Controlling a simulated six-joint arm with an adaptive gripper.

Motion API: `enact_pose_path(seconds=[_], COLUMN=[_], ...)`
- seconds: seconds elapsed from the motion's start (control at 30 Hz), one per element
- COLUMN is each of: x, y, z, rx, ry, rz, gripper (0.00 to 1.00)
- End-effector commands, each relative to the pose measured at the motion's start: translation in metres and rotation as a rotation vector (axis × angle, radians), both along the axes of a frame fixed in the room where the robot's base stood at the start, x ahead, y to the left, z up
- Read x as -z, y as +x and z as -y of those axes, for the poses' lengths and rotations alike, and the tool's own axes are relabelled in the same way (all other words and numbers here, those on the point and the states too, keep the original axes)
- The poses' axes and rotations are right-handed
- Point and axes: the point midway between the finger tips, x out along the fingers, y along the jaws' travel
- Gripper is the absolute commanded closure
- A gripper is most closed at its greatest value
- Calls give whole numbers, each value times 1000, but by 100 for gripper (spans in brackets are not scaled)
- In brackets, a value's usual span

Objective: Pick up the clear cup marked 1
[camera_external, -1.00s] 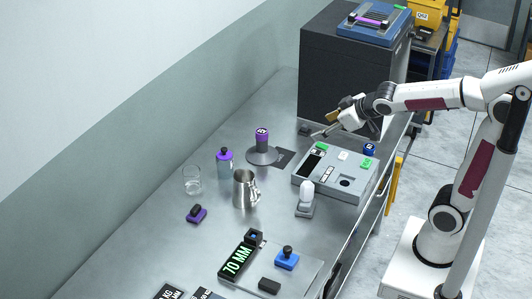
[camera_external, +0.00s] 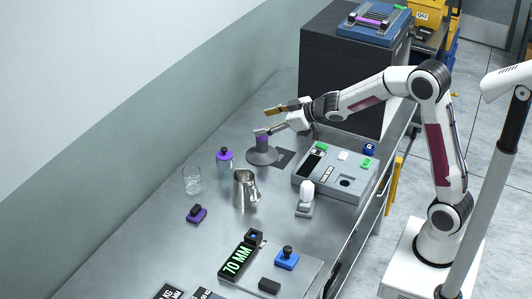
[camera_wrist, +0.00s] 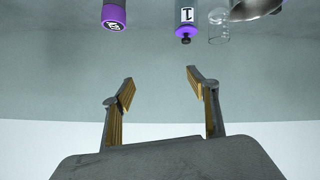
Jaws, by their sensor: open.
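A clear, empty-looking glass cup (camera_external: 192,181) stands upright on the left of the steel bench; it also shows at the top of the wrist view (camera_wrist: 219,27). I can read no mark on it. Beside it stands a bottle (camera_external: 224,165) with a purple collar and black knob; in the wrist view this bottle (camera_wrist: 187,18) bears a white label reading 1. My gripper (camera_external: 268,120) is open and empty, above the bench near a purple-topped cylinder, to the right of and apart from the cup. Its spread fingers show in the wrist view (camera_wrist: 160,83).
The purple-topped cylinder (camera_external: 263,143) stands on a round grey base (camera_external: 262,157) just below my gripper. A metal pitcher (camera_external: 243,190) stands right of the cup. A purple-and-black block (camera_external: 196,214) lies in front of it. A grey device (camera_external: 335,177) sits right.

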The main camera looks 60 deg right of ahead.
Motion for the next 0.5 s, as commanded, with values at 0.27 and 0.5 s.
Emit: enact_pose_path(seconds=[0.27,0.5], x=[45,86], y=[36,55], z=[-9,-21], rx=[-109,-212], ry=[56,123], rz=[32,51], gripper=[41,41])
